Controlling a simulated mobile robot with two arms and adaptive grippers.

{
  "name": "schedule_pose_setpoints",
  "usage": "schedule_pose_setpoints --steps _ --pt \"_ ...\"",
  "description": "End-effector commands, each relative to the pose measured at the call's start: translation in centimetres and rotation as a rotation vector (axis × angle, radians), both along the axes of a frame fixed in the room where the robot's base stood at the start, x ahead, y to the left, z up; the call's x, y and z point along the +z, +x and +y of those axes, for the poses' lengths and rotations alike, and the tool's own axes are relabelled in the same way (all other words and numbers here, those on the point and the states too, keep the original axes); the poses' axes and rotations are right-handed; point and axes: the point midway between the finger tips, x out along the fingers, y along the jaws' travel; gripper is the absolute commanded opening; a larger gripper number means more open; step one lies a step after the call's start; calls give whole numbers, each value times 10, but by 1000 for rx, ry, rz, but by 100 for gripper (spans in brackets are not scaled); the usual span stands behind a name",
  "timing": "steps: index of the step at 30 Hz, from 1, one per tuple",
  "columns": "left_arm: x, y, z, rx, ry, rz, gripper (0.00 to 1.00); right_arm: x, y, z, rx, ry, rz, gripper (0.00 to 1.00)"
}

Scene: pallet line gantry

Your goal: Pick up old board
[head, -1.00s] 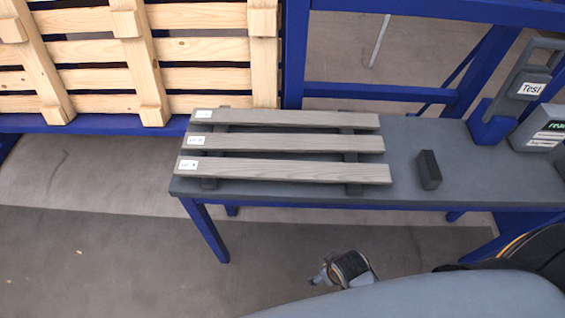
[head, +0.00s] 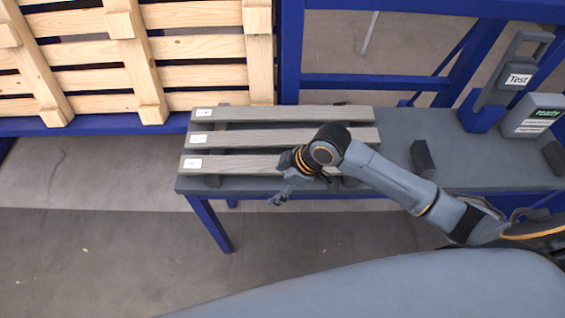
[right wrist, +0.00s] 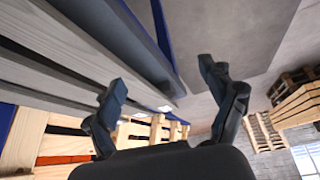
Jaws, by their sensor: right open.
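Three grey weathered boards lie parallel across dark supports on the table (head: 460,165): a front board (head: 228,164), a middle board (head: 255,139) and a back board (head: 290,113). Each has a white label at its left end. I cannot tell which one the task calls old. My right gripper (head: 279,195) is open and empty just off the front board's near edge, with my arm covering that board's right part. In the right wrist view, the open fingers (right wrist: 160,85) have nothing between them, and grey boards (right wrist: 50,75) run along the upper left.
A pale wooden pallet (head: 195,75) stands on a blue frame at the back left. A small dark block (head: 422,158) lies right of the boards.

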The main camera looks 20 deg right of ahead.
Motion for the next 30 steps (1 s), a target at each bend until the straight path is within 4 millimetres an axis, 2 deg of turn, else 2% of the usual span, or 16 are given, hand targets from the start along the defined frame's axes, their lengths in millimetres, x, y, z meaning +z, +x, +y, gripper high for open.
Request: schedule_pose_setpoints --steps 1,6,10,14,17,24,30 --pt "3 1 1 1 1 -1 40 15 18 -16 56 -33 -14 83" --pt "7 2 1 2 1 -3 40 50 45 -59 166 -81 10 83" --pt "9 4 1 2 0 -6 40 72 58 -86 185 -91 25 83" --pt "10 4 1 2 0 -7 40 82 64 -99 188 -90 35 83" --pt "12 4 1 1 1 -6 40 77 65 -99 188 -87 39 83" --pt "21 4 0 1 0 -6 40 35 70 -80 189 -86 41 83" --pt "24 3 0 -1 0 -6 40 11 74 -71 188 -87 38 83"
